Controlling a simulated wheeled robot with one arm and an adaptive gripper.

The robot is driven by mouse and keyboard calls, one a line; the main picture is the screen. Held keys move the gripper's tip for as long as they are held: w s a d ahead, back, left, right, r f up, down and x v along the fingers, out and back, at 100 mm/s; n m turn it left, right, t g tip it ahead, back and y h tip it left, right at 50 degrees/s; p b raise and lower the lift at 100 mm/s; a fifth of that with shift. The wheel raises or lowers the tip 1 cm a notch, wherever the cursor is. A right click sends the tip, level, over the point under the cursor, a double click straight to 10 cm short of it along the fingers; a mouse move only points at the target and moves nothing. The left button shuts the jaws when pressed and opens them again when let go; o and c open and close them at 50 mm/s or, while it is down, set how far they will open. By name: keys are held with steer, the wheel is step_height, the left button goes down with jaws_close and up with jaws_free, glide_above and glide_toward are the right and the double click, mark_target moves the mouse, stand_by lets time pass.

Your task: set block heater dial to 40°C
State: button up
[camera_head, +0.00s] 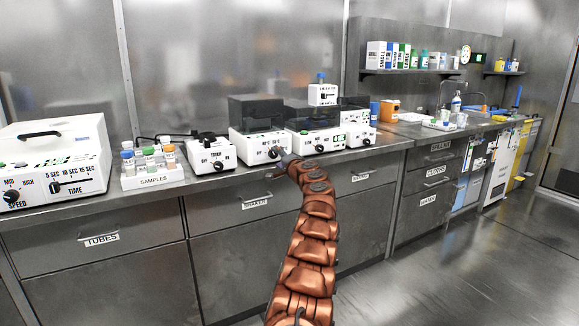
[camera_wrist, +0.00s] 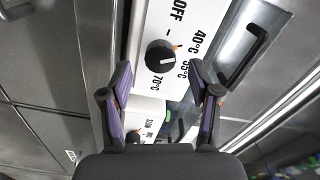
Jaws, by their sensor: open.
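The block heater (camera_head: 248,146) is a white box with a dark top on the bench in the head view. Its round black dial (camera_wrist: 160,57) shows in the wrist view on a white panel (camera_wrist: 196,22) printed OFF, 40°C, a middle mark and 70°C. A small orange mark shows at the dial's edge, on the side of the 40°C and middle labels; I cannot tell the exact setting. My gripper (camera_wrist: 160,68) is open, one finger on each side of the dial in the picture. I cannot tell whether they touch it. In the head view my gripper (camera_head: 284,160) hides part of the heater's front.
Another white device with a knob (camera_head: 218,165) stands left of the heater, and a white device with a green display (camera_head: 314,142) stands right. A sample rack (camera_head: 153,182) sits further left. Drawers with handles (camera_head: 258,202) lie below the bench edge.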

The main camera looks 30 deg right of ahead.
steer(key=shift+s+a+r, duration=0.1)
steer(key=shift+s+r, duration=0.1)
steer(key=shift+s, duration=0.4)
steer(key=shift+s+a+f, duration=0.1)
steer(key=shift+s+f, duration=0.05)
steer(key=shift+s, duration=0.4)
steer(key=s, duration=0.6)
steer(key=shift+s+a, duration=0.1)
steer(key=shift+a, duration=0.1)
stand_by(0.4)
